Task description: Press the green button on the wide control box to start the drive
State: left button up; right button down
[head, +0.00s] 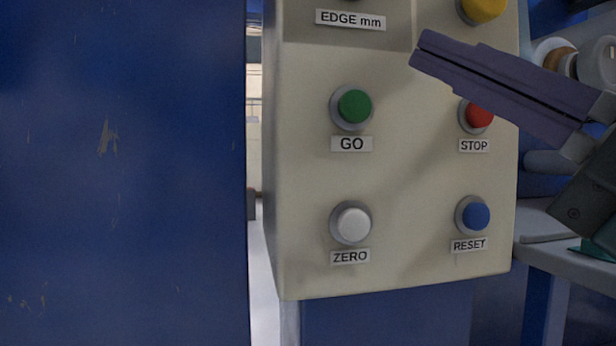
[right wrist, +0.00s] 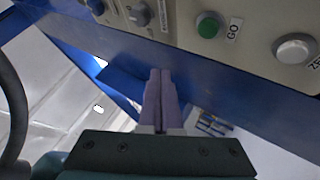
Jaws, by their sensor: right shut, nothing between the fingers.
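The wide control box (head: 300,190) is cream and fills the middle of the head view. Its green button (head: 354,106) sits in a grey ring above the label GO. The green button also shows at the upper right of the right wrist view (right wrist: 208,27). My right gripper (head: 418,52) is shut and empty, with its purple fingers pointing left in front of the box. In the head view the fingertips are up and to the right of the green button, apart from it. The fingers partly cover the red button. My left gripper is out of view.
The red STOP button (head: 480,114), white ZERO button (head: 351,223), blue RESET button (head: 474,215) and a yellow button (head: 482,8) share the box face. A large blue panel (head: 120,170) stands at the left. A grey table (head: 570,245) is at the right.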

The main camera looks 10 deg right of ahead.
aim_at(355, 107)
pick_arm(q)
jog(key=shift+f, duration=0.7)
pick_arm(e)
jog(key=shift+s+a+f+n+y, duration=0.1)
jog(key=shift+a+f+n+y, duration=0.1)
jog(key=shift+f+n+y, duration=0.35)
pick_arm(q)
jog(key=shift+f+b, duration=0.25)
jog(key=shift+b, duration=0.2)
pick_arm(e)
jog(key=shift+w+a, duration=0.15)
jog(key=shift+w, duration=4.25)
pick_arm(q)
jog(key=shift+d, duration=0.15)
